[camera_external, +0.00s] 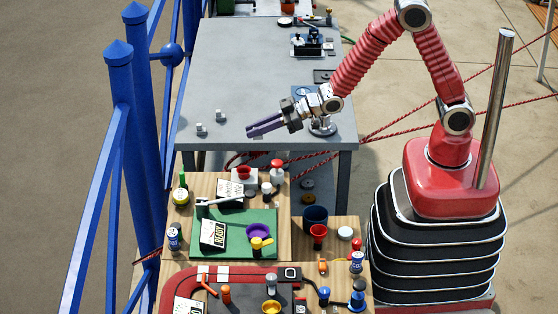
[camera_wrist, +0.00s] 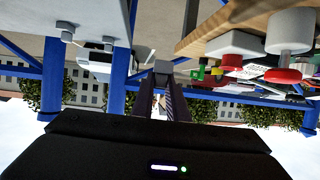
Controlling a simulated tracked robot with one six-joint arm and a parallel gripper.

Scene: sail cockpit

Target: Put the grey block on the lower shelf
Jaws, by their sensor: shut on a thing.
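My gripper (camera_external: 264,127) reaches left over the front part of the grey table, its purple fingers close together. In the wrist view, which is upside down, the fingers (camera_wrist: 164,98) are shut on a small grey block (camera_wrist: 162,67) at their tips. The block is mostly hidden by the fingers, and I cannot make it out in the external view. The gripper appears to be above the tabletop, apart from it.
The grey table (camera_external: 255,70) has two small white pegs (camera_external: 200,129) near its front left. A crowded wooden bench (camera_external: 205,185) stands in front, with a green mat (camera_external: 265,217), cups and bottles. Blue railings (camera_external: 122,130) run along the left. Red ropes (camera_external: 400,127) cross at right.

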